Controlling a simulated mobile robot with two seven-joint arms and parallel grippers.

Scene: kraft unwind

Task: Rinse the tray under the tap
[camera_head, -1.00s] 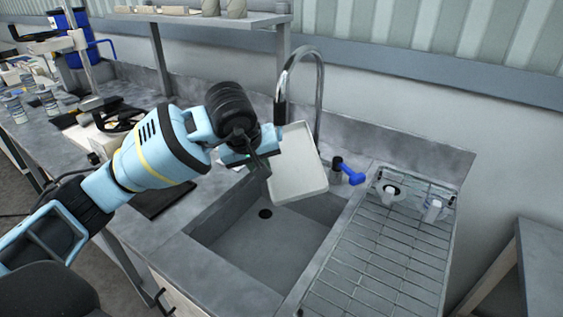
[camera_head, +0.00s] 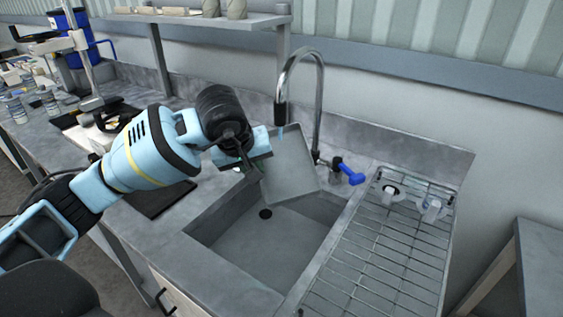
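The tray (camera_head: 290,170) is a shallow rectangular tray, now grey-looking, held tilted over the back of the sink (camera_head: 265,250). My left gripper (camera_head: 256,158) is at the tray's left edge and looks shut on it; its fingertips are partly hidden by the wrist. The tap (camera_head: 319,85) is a tall curved metal spout behind the tray, its outlet above the tray's upper edge. A short bluish streak (camera_head: 281,131), like water, shows under the outlet. The blue tap handle (camera_head: 351,175) sits right of the tap base. My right gripper is out of view.
A wire drying rack (camera_head: 375,260) with small white items lies right of the sink. A dark mat (camera_head: 160,200) lies on the counter left of the sink. A shelf (camera_head: 200,18) stands behind, and bottles and equipment crowd the far left counter.

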